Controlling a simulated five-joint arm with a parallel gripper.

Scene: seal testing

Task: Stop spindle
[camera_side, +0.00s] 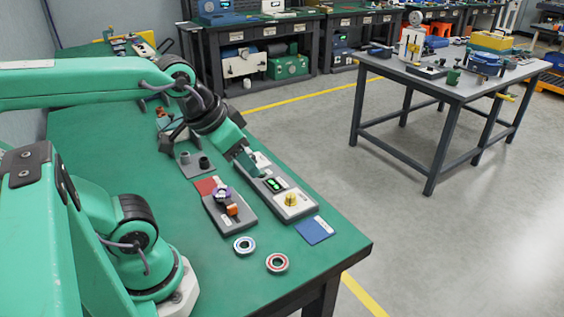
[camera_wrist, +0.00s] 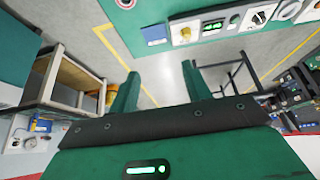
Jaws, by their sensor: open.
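A long grey control box (camera_side: 296,209) lies on the green bench in the side view. It carries a lit green display (camera_side: 274,184) and a yellow knob (camera_side: 291,199). My gripper (camera_side: 246,166) is over the box's far end in the side view. Its fingers (camera_wrist: 160,88) stand apart and empty in the wrist view. A grey fixture (camera_side: 238,221) with a purple and orange part stands beside the box. I cannot tell whether the spindle turns.
Two metal rings, one blue-marked (camera_side: 244,245) and one red-marked (camera_side: 277,263), lie near the bench's front edge. A red pad (camera_side: 206,185) and a blue pad (camera_side: 315,231) flank the equipment. A grey holder with dark cylinders (camera_side: 195,164) stands behind. The bench's front right corner is clear.

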